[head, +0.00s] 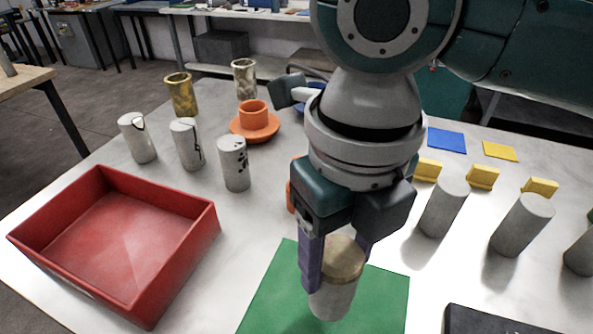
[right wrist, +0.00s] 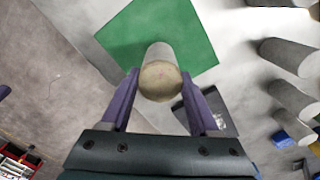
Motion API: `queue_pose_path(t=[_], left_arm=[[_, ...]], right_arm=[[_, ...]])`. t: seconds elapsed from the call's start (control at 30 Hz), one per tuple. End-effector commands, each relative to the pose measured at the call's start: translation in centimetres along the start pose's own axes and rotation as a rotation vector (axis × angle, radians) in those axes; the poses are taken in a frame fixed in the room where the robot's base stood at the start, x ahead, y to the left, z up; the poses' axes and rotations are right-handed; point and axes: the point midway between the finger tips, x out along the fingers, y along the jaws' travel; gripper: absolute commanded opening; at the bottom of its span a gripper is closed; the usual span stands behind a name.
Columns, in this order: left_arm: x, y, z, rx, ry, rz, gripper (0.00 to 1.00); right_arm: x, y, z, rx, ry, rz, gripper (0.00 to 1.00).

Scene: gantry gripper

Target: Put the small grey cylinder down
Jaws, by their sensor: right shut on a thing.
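My right gripper (head: 337,264) is shut on the small grey cylinder (head: 332,301), its purple fingers on either side of it. The cylinder is upright, with a tan top, over the green mat (head: 268,309). Whether its base touches the mat I cannot tell. In the right wrist view the cylinder (right wrist: 160,80) sits between the fingertips (right wrist: 160,84), with the green mat (right wrist: 195,32) behind it. My left gripper is not in view.
A red tray (head: 180,252) stands at the left. Several grey cylinders (head: 441,212) stand at the right, near yellow blocks (head: 482,178). Marked pale cylinders (head: 235,168) and an orange cup (head: 253,111) on a saucer stand behind. A dark box (head: 480,322) is at the front right.

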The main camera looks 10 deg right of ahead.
Motion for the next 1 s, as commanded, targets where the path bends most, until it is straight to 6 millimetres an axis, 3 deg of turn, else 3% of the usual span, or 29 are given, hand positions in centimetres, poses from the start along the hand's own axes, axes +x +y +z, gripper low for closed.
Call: queue_pose_path(t=[0.27, 0.67, 0.7, 0.93, 1.0], left_arm=[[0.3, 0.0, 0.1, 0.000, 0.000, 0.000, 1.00], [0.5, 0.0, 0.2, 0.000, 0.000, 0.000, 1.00], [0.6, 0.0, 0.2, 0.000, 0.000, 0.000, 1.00], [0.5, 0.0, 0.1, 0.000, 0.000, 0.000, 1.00], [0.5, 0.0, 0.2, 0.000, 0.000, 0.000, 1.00]], right_arm=[[3.8, 0.0, -0.1, -0.001, 0.001, 0.000, 0.00], [4.4, 0.0, 0.0, -0.001, 0.000, 0.000, 0.00], [4.5, 0.0, -0.1, -0.001, 0.001, 0.000, 0.63], [4.4, 0.0, -0.1, -0.001, 0.001, 0.000, 0.89], [4.4, 0.0, -0.1, -0.001, 0.001, 0.000, 0.92]])
